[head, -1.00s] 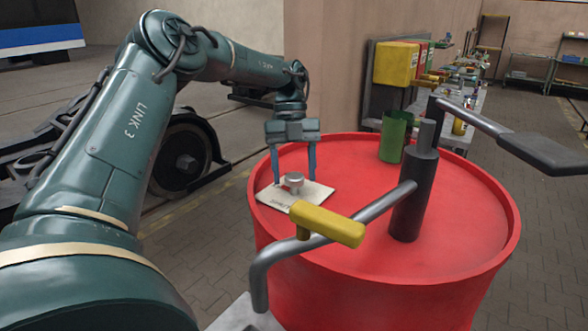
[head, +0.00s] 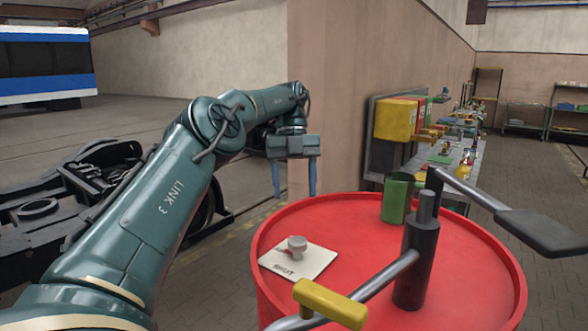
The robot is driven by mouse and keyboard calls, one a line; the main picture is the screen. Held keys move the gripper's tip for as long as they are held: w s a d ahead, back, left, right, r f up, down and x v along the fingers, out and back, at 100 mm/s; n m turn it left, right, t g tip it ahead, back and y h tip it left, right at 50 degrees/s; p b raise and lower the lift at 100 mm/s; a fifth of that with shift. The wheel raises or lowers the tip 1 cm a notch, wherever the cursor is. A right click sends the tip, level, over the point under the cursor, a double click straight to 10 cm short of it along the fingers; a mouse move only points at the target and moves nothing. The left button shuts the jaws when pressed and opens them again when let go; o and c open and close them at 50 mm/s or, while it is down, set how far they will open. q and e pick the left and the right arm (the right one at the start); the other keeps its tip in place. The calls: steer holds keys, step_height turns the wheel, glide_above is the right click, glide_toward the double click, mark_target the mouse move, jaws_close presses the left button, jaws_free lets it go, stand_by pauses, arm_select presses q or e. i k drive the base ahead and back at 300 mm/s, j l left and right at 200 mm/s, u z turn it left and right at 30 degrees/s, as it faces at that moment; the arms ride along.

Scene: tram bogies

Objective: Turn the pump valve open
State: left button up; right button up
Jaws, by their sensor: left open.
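A red drum (head: 345,230) carries a dark hand pump (head: 420,262) with a grey spout pipe. A yellow lever (head: 330,304) sits crosswise on the pipe, near the bottom of the view. My left gripper (head: 294,194) is open and empty, its two blue fingers pointing down. It hangs in the air beyond the drum's far left rim, apart from the yellow lever. Below it, a small grey knob (head: 297,246) stands on a pale plate (head: 318,262) with dark lettering. My right gripper is not in view.
A green open can (head: 398,199) stands at the drum's back. The pump's long handle (head: 545,232) reaches out to the right. A workbench (head: 462,178) with yellow bins (head: 394,119) runs along the wall. A dark bogie (head: 85,215) lies at left.

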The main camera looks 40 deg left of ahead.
mark_target(311, 296)
steer(key=k, duration=1)
